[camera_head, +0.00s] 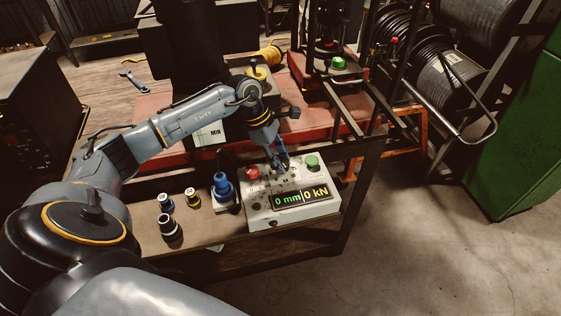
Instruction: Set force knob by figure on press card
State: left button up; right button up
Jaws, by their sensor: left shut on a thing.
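The control box (262,211) stands at the right end of the bench. Its display (301,197) reads 0 mm in green and 0 kN in yellow. A red button (252,173) and a green button (312,162) sit on its top. My left gripper (280,164) points down onto the panel between these buttons, shut on what looks like a small knob. The fingers hide most of the knob, so its setting cannot be read. A pale card (209,134) marked MIN stands behind, partly covered by my left arm. My right gripper is out of view.
Several small dark fittings (166,203) and a blue-topped part (222,184) stand left of the box. Behind is a red press frame with a green button (338,63). Hose reels (446,80) and a green cabinet (518,130) are at right. The floor at front right is clear.

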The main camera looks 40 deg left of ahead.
pick_arm(q)
jog(key=n, duration=0.1)
jog(key=n+t+b, duration=0.1)
jog(key=n+y+b, duration=0.1)
jog(key=shift+s+f+n, duration=0.1)
jog(key=shift+f+n, duration=0.15)
jog(key=shift+n, duration=0.05)
jog(key=n+t+b, duration=0.1)
jog(key=n+b, duration=0.2)
jog(key=shift+s+d+n+y, duration=0.1)
jog(key=shift+d+n+y, duration=0.05)
jog(key=shift+n+y, duration=0.2)
jog(key=n+y+b, duration=0.1)
jog(key=n, duration=0.1)
jog(key=n+b, duration=0.2)
jog(key=shift+d+t+y, duration=0.15)
jog(key=shift+t+y, duration=0.2)
jog(key=shift+t, duration=0.05)
jog(key=shift+r+n+y+b, duration=0.15)
jog(key=shift+n+y+b, duration=0.55)
jog(key=shift+n+b, duration=0.85)
jog(key=shift+n, duration=0.3)
jog(key=shift+p, duration=0.3)
jog(key=o, duration=1.1)
jog(key=shift+o, duration=0.2)
jog(key=shift+r, duration=0.1)
